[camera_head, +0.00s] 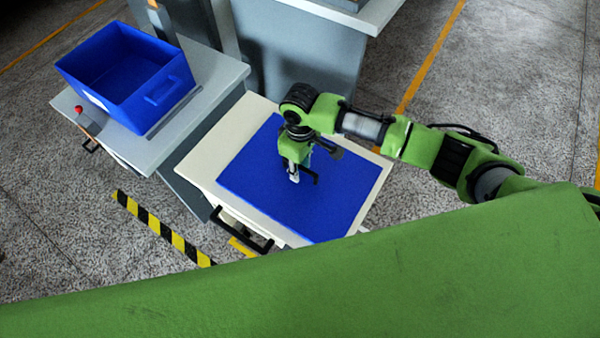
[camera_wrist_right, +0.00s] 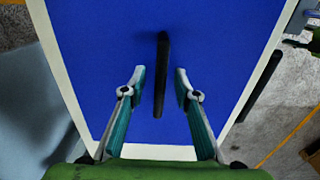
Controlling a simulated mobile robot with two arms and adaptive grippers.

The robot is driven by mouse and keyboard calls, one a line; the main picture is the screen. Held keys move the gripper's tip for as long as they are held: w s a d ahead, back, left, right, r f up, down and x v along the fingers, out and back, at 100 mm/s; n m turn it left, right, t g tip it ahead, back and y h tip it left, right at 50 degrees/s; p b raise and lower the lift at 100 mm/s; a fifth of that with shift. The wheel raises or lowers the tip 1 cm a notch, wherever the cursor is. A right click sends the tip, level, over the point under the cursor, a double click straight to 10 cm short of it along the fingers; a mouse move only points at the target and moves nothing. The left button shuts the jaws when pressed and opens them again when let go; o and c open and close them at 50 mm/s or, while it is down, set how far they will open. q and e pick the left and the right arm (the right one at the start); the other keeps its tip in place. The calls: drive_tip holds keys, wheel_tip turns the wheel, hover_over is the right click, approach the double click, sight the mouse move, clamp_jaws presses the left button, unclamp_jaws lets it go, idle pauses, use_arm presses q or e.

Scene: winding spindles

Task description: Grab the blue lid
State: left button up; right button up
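The blue lid (camera_head: 250,172) is a flat blue panel lying on a cream-coloured cart; it also fills much of the right wrist view (camera_wrist_right: 90,50). A black bar-shaped handle (camera_wrist_right: 162,75) stands at its middle. My right gripper (camera_head: 300,178) points down over the middle of the lid. In the right wrist view its two fingers (camera_wrist_right: 159,82) are open, one on either side of the handle, with gaps showing on both sides. I cannot tell how far down the fingers reach beside the handle. My left gripper is not in view.
A blue bin (camera_head: 125,75) stands on a grey-topped table (camera_head: 205,95) at the left, with a red button (camera_head: 79,109) near it. The cream cart (camera_head: 205,165) has a black handle (camera_head: 243,237) at its front. Yellow-black floor tape (camera_head: 160,228) lies at the left.

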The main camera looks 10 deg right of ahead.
clamp_jaws()
drive_tip(key=shift+r, duration=0.1)
